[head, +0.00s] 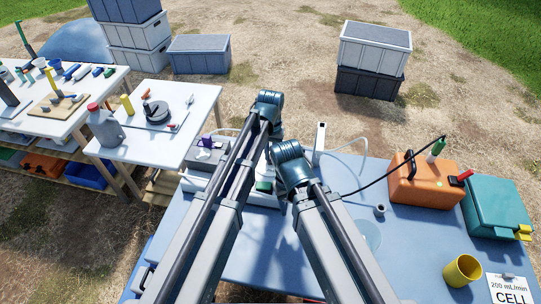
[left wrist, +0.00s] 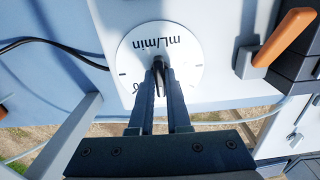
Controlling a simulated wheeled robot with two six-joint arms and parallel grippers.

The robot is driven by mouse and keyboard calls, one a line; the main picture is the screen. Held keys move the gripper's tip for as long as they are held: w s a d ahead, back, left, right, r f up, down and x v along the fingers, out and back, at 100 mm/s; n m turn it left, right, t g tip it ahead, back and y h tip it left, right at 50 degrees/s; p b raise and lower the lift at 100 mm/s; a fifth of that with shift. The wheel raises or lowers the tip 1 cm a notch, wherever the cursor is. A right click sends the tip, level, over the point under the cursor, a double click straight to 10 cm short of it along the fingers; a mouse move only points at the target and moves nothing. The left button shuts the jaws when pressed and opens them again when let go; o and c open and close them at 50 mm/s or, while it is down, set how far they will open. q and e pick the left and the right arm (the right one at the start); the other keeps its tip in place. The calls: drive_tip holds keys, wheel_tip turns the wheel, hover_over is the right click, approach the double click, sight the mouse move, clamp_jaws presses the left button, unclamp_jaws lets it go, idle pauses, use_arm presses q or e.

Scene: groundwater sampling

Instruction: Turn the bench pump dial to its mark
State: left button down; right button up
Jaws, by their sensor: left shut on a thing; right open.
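In the left wrist view the pump dial is a round white face (left wrist: 136,58) with short dark marks and upside-down "mL/min" lettering. A black knob (left wrist: 158,63) stands at its middle. My left gripper (left wrist: 159,72) is shut on this knob, and its fingers hide part of the knob and the lower dial face. Which mark the knob points to I cannot tell. In the head view my two arms cover the dial, and the jaws of both grippers are hidden behind arm parts.
An orange lever (left wrist: 284,37) stands right of the dial. On the blue bench (head: 270,245) are an orange case (head: 420,188), a teal case (head: 497,205), a yellow cup (head: 462,271) and a card (head: 509,289). A black cable (head: 375,184) and a pale hose (head: 347,143) cross nearby.

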use_arm(q)
drive_tip(key=m, duration=0.3)
idle(0.4)
drive_tip(key=c, duration=0.8)
unclamp_jaws()
drive_tip(key=shift+r, duration=0.1)
wheel_tip(320, 180, up, 14)
drive_tip(key=p, duration=1.3)
drive_tip(key=shift+f+p, duration=0.2)
drive_tip(key=shift+p, duration=0.2)
